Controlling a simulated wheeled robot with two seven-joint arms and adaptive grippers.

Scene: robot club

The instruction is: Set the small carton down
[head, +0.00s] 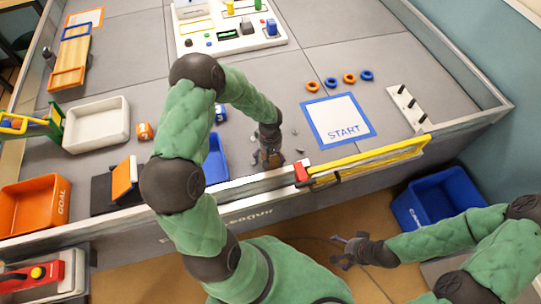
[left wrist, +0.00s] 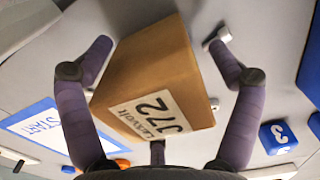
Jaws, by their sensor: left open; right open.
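The small carton (left wrist: 150,75) is a brown box with a white label reading J72. It fills the middle of the left wrist view, between the fingers of my left gripper (left wrist: 158,42). The fingers are spread, with a gap visible on each side of the carton. In the head view my left gripper (head: 269,158) is low over the grey field near its front wall and hides most of the carton. I cannot tell whether the carton's underside touches the floor. My right gripper (head: 345,252) is open and empty, outside the field wall.
A START mat (head: 338,112) lies right of the left gripper, and a blue tray (head: 216,160) is close on its left. A yellow barrier (head: 370,158) runs along the front wall. A white tray (head: 97,125) and orange GOAL bin (head: 35,205) stand left.

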